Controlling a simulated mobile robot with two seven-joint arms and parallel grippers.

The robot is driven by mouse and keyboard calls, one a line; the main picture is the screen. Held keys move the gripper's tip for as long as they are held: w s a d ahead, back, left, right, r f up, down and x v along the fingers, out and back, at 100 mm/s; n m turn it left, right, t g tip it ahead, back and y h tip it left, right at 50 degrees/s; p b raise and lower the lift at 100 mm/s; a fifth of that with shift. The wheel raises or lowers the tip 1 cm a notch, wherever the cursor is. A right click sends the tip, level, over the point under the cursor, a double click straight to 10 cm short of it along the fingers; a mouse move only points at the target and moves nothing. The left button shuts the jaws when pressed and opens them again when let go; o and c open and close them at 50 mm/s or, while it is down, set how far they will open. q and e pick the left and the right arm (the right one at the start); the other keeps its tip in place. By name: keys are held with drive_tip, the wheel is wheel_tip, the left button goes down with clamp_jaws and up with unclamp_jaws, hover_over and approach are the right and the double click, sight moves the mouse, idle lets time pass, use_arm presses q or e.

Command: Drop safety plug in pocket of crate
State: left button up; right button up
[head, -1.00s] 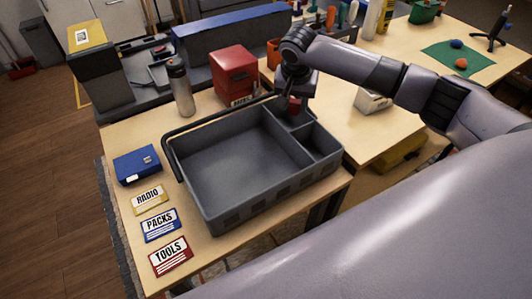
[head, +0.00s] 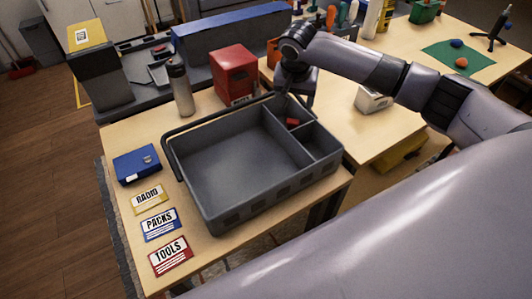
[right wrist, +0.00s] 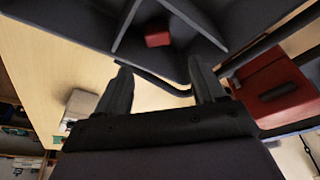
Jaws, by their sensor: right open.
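The red safety plug (head: 292,122) lies in the far small pocket of the grey crate (head: 262,200). It also shows in the right wrist view (right wrist: 158,37), on the pocket floor near the dividers. My right gripper (head: 284,102) is at the crate's far rim, beside that pocket. In the right wrist view its two fingers (right wrist: 160,70) are apart with nothing between them. The fingers are partly dark against the crate in the head view. My left gripper is not in view.
A red box (head: 234,74) and a grey bottle (head: 179,88) stand behind the crate. A blue box (head: 136,164) and label cards (head: 160,224) lie to its left. A white box (head: 372,98) is on the right-hand table. The crate's large compartment is empty.

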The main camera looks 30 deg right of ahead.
drive_tip(key=v, duration=0.5)
drive_tip(key=shift+s+r, duration=0.1)
drive_tip(key=shift+r, duration=0.05)
